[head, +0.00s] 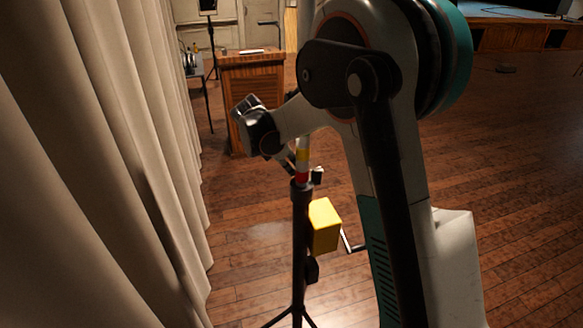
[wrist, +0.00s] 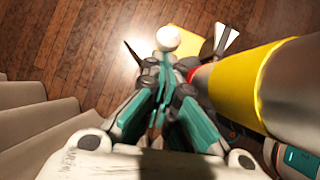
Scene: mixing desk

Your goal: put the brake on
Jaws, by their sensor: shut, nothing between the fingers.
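A dark tripod stand (head: 300,235) with a mast banded red, yellow and white (head: 302,160) stands left of my arm. A yellow box (head: 324,226) with a crank handle (head: 351,243) is fixed to its side. In the wrist view the banded mast (wrist: 265,85) fills the right side, close to my gripper. My gripper (wrist: 164,72) is shut and empty, pointing down. A pale round knob (wrist: 168,38) shows just beyond its fingertips; I cannot tell whether they touch. Part of the yellow box (wrist: 188,43) lies beyond. In the head view my gripper (head: 288,163) is beside the mast, partly hidden. I cannot tell which part is the brake.
A beige curtain (head: 95,150) hangs along the left, close to the stand, and also shows in the wrist view (wrist: 45,125). A wooden desk (head: 250,90) stands behind. The wooden floor (head: 500,150) is mostly clear to the right.

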